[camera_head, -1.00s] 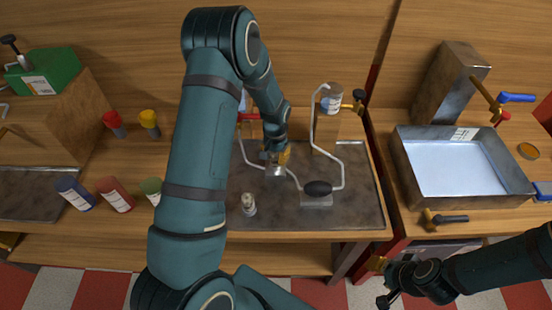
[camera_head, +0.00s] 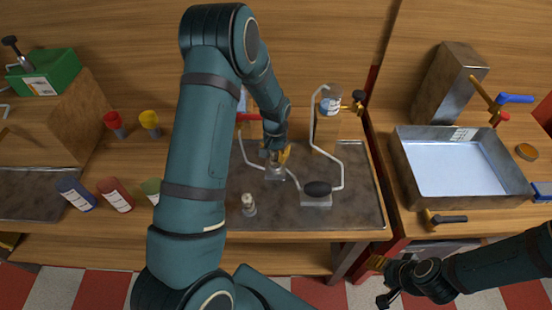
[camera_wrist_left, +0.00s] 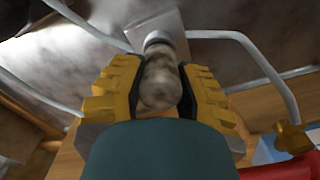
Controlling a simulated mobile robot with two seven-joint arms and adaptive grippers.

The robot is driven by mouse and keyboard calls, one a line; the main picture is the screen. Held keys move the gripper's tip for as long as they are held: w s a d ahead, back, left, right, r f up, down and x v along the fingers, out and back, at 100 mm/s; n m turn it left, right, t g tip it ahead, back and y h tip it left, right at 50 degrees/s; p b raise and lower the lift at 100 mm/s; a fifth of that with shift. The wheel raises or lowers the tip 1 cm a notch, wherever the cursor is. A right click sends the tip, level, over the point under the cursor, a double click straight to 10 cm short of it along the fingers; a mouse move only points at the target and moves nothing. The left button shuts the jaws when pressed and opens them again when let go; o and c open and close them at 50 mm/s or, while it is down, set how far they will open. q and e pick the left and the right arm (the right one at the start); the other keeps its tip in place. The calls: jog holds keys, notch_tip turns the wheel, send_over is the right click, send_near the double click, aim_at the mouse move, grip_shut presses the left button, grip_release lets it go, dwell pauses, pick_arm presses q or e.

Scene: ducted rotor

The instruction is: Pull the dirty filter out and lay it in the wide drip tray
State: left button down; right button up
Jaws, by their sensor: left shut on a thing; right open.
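My left gripper (camera_head: 275,156) is at the metal block (camera_head: 275,172) in the pipework on the middle bench. In the left wrist view my left gripper (camera_wrist_left: 165,90) is shut on the dirty filter (camera_wrist_left: 160,82), a mottled grey-brown rounded cylinder. The filter's far end meets a grey collar by the pipes; I cannot tell whether it is still seated there. In the head view the gripper largely hides it. A wide metal tray (camera_head: 405,168) with a pale blue interior and a label stands on the right bench. My right gripper (camera_head: 382,283) is open and empty at the lower right, below the bench edge.
A small pale cylinder (camera_head: 248,205) stands on the dark work surface (camera_head: 345,216). Bent white pipes (camera_head: 341,165) and a black bulb (camera_head: 318,188) are right of my left gripper. A tall metal box (camera_head: 450,85) stands behind the tray. Several bottles (camera_head: 115,193) are at left.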

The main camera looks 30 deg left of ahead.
pick_arm(q)
jog(key=shift+r, duration=0.1)
jog(key=shift+r+p, duration=1)
jog(key=shift+r, duration=0.7)
